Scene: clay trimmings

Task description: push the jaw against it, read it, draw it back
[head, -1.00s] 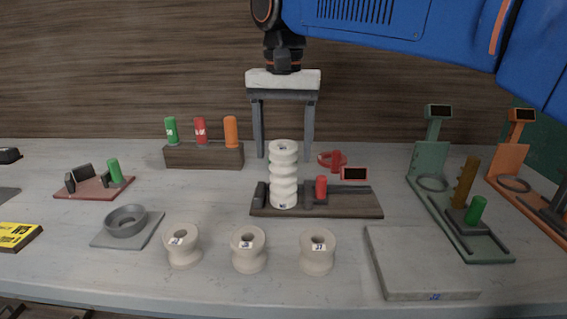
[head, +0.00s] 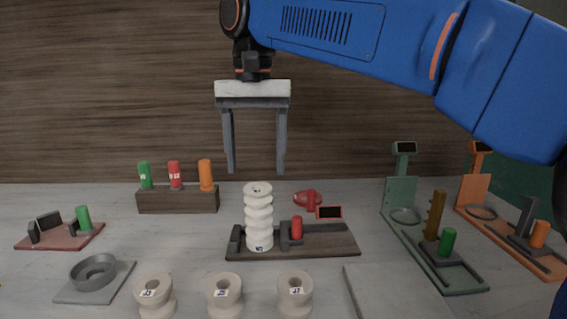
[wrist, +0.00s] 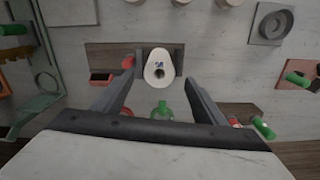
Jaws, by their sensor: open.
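A white ribbed clay column (head: 259,218) stands upright on the dark wooden gauge base (head: 335,244), with a label near its foot. A dark fixed post (head: 236,239) is at its left. The sliding jaw with its red handle (head: 297,228) is close at its right; I cannot tell whether they touch. The red-framed display (head: 329,212) behind is too small to read. My gripper (head: 256,172) is open and empty, fingers down, above and behind the column. In the wrist view the column's top (wrist: 158,66) shows between the fingers, with the red handle (wrist: 128,62) beside it.
A rack (head: 178,200) with green, red and orange pegs stands behind left. Three clay spools (head: 224,296) stand in front. A green gauge (head: 432,250) and an orange gauge (head: 510,237) are at right. A grey ring dish (head: 94,271) is front left.

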